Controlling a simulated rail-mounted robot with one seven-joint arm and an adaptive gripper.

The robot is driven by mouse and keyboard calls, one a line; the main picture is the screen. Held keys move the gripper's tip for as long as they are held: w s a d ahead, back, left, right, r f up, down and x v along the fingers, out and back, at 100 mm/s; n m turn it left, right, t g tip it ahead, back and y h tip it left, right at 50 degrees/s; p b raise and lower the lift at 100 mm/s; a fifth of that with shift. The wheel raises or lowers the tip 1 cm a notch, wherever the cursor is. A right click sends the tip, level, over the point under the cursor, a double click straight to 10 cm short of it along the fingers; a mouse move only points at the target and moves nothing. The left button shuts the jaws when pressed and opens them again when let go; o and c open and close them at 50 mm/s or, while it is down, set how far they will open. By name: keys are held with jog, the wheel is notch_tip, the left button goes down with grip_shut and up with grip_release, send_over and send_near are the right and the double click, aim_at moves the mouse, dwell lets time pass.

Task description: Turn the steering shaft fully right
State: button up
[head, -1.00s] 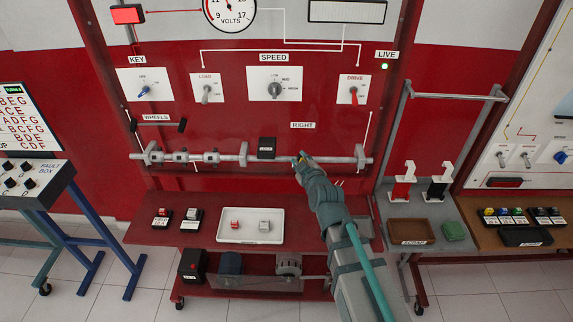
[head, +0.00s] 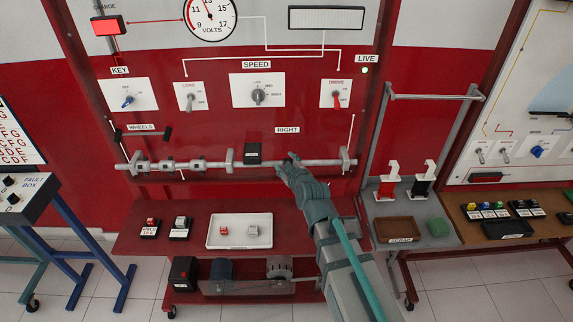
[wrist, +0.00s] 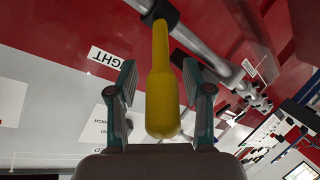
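The steering shaft (head: 210,164) is a long grey horizontal rod held in brackets across the red panel in the head view; part of it shows in the wrist view (wrist: 207,48). In the wrist view a yellow handle (wrist: 160,85) stands out from a black collar (wrist: 160,12) on the shaft. My gripper (wrist: 160,95) is open, with one finger on each side of the handle's thick end and a gap on both sides. In the head view my gripper (head: 289,163) is at the shaft below the RIGHT label (head: 288,130) and hides the handle.
A black block (head: 253,152) sits at the shaft just left of my gripper. The WHEELS indicator (head: 142,134) is at the left. Below are a white tray (head: 212,238) on a red bench, and a brown tray (head: 398,229) and battery terminals (head: 422,187) to the right.

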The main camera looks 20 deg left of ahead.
jog(key=shift+r, duration=0.1)
notch_tip(320, 180, up, 10)
jog(key=shift+f, duration=0.1)
dwell(0.7)
jog(key=shift+d, duration=0.15)
